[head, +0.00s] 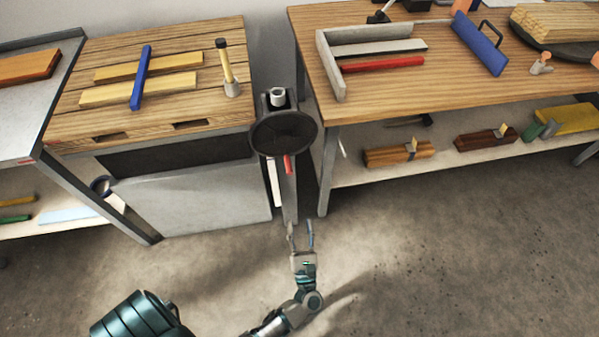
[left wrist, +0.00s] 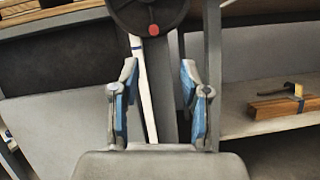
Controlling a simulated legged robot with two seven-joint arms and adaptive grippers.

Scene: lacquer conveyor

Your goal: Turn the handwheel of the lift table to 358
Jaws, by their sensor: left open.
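The dark round handwheel (head: 284,133) sits at the upper end of a grey post (head: 289,200) between two benches. In the left wrist view the handwheel (left wrist: 148,14) is cut off by the top edge, and a red spot (left wrist: 154,30) shows low on it. A white strip (head: 274,184) with a red mark beside it runs below the wheel. I cannot read any number. My left gripper (head: 300,228) is open and empty, below the wheel in the picture and apart from it. Its two blue-padded fingers (left wrist: 159,75) frame the post in the wrist view. My right gripper is not in view.
Left of the wheel stands a wood-topped grey cabinet (head: 195,200) with boards, a blue bar (head: 141,77) and a yellow-handled tool (head: 226,68). On the right a wooden bench (head: 450,90) has a lower shelf (head: 370,172) with wood blocks. The floor (head: 440,240) in front is clear.

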